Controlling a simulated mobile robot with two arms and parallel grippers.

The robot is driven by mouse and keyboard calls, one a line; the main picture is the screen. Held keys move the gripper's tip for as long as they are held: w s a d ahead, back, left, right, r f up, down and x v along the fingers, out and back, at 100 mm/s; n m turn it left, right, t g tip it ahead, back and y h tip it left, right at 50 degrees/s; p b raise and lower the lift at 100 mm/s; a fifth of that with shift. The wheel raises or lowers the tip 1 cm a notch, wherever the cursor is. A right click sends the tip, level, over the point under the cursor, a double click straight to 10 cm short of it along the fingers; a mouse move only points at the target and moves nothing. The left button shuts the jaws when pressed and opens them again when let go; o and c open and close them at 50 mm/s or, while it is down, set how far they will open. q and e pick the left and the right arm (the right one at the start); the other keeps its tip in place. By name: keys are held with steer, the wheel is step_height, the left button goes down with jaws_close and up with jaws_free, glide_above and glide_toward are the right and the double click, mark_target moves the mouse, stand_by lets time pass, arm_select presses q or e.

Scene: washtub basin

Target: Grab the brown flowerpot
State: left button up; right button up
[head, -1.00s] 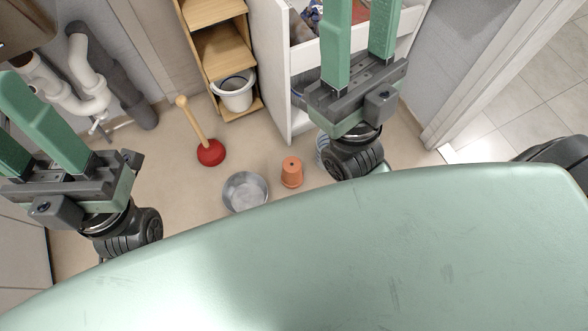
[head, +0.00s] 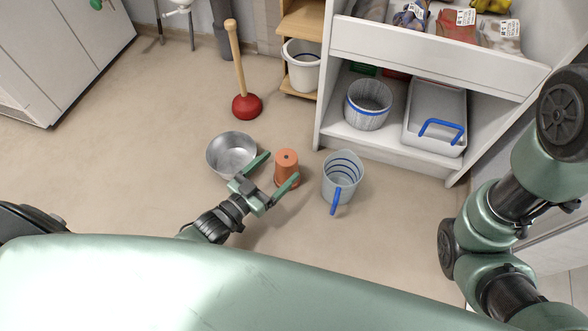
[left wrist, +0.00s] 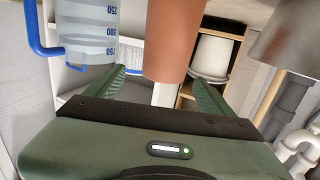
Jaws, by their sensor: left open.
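The brown flowerpot (head: 287,160) stands upside down on the floor, its small base with a hole facing up. It also shows in the left wrist view (left wrist: 173,40), between the fingers. My left gripper (head: 283,165) is low by the pot. Its two green fingers are open, one on each side of the pot in the head view. I cannot tell whether they touch it. In the left wrist view, the open fingers (left wrist: 155,88) also show. My right arm comes in at the right edge; its gripper is out of view.
A metal bowl (head: 226,152) sits close left of the pot, near one finger. A measuring jug (head: 343,172) with a blue handle stands close on the right. A red plunger (head: 246,106) stands behind. A white shelf unit (head: 430,62) is at the back right. Free floor lies left.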

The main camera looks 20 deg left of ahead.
mark_target(293, 153)
arm_select(q)
steer(key=shift+w+d+f+b, duration=0.25)
steer(key=shift+w+b, duration=0.2)
steer(key=shift+w, duration=0.2)
steer(key=shift+w+d+f+b, duration=0.1)
steer(key=shift+w+f+b, duration=0.15)
steer(key=shift+w+b, duration=0.25)
steer(key=b+x, duration=0.2)
steer(key=x, duration=0.1)
steer(key=b+x, duration=0.1)
steer(key=b, duration=0.1)
steer(key=shift+w+f, duration=0.25)
steer(key=shift+w, duration=0.15)
steer(key=shift+w+d+r, duration=0.1)
steer(key=shift+w+d, duration=0.05)
steer(key=shift+w, duration=0.05)
steer(key=shift+c, duration=0.3)
steer(key=shift+r, duration=0.1)
jaws_close()
